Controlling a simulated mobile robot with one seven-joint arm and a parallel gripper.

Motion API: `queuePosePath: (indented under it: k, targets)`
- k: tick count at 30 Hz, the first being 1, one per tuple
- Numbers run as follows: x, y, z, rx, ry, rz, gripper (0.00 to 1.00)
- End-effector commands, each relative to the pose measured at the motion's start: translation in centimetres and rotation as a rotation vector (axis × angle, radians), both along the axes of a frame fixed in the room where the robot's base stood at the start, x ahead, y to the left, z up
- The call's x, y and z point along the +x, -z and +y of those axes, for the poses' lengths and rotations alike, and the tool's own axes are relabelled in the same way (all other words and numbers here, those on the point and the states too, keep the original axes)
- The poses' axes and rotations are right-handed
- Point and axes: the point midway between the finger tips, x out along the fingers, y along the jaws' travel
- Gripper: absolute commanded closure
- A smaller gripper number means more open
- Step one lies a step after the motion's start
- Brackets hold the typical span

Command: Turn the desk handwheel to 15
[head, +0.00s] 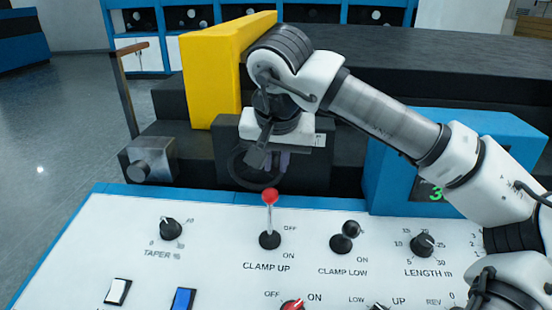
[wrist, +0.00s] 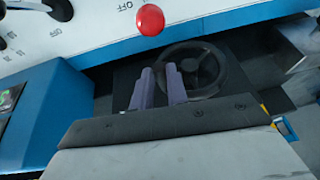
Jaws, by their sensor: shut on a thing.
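The desk handwheel (head: 231,168) is a dark ring on the front of the dark machine housing, behind the control panel. It also shows in the wrist view (wrist: 226,70), just past my fingertips. My gripper (head: 277,160) reaches down to the wheel's right side in the head view. In the wrist view its two purple fingers (wrist: 163,80) are close together, shut on the wheel's rim. The fingers and wrist hide part of the wheel. A green-digit display (head: 436,194) at the right is partly covered by my arm; a 3 shows, the rest is hidden.
The white control panel (head: 215,265) lies in front, with a red-topped clamp lever (head: 270,197) standing close below my gripper. A black lever (head: 351,229) and knobs are to its right. A yellow side plate (head: 212,75) rises behind. A grey block (head: 150,160) is at the left.

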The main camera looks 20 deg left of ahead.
Motion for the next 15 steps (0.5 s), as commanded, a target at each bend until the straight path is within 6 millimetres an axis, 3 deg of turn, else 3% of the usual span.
queuePosePath:
  k: [5, 15]
  targets:
    - [0.1, 0.7, -0.3, 0.045, 0.002, 0.015, 1.0]
    - [0.5, 2.6, -1.5, 0.349, 0.002, 0.103, 1.0]
